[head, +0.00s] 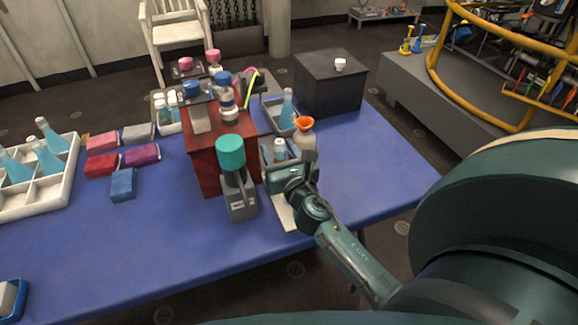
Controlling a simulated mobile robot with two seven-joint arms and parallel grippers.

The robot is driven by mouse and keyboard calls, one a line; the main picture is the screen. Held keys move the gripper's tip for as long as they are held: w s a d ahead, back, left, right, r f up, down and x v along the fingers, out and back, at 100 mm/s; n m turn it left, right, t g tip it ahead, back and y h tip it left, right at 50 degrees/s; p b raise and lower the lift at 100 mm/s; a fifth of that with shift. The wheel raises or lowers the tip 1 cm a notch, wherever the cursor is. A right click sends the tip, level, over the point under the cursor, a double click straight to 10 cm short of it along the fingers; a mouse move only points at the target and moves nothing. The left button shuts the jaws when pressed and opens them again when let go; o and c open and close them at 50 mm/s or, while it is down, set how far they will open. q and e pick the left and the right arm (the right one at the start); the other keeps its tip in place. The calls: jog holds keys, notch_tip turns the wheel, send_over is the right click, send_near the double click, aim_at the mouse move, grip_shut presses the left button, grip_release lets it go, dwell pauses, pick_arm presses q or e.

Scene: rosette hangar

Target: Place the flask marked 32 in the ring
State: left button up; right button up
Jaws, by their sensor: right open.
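My right gripper (289,172) is open over the near right part of the blue table, beside the red-brown box. A small pale bottle with a light cap (279,150) stands just behind it; I cannot tell whether they touch. A pale flask with an orange top (305,137) stands behind and right of the gripper. A blue-liquid flask (287,108) stands in a grey tray farther back. Other blue flasks (45,157) sit in a white compartment crate at the left. No number 32 is legible on any flask, and I cannot make out the ring. My left gripper is not in view.
A grey device with a teal cylinder (231,152) stands left of my gripper, before the red-brown box (203,165). A black box (328,85) stands at the back right. Colored blocks (123,185) lie at left.

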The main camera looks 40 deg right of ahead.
jog(key=b+v, duration=0.1)
jog(key=v, duration=0.9)
jog(key=shift+w+f+b, duration=0.1)
jog(key=shift+f+b, duration=0.05)
jog(key=shift+b, duration=0.2)
jog(key=shift+s+a, duration=0.15)
jog(key=shift+s, duration=0.3)
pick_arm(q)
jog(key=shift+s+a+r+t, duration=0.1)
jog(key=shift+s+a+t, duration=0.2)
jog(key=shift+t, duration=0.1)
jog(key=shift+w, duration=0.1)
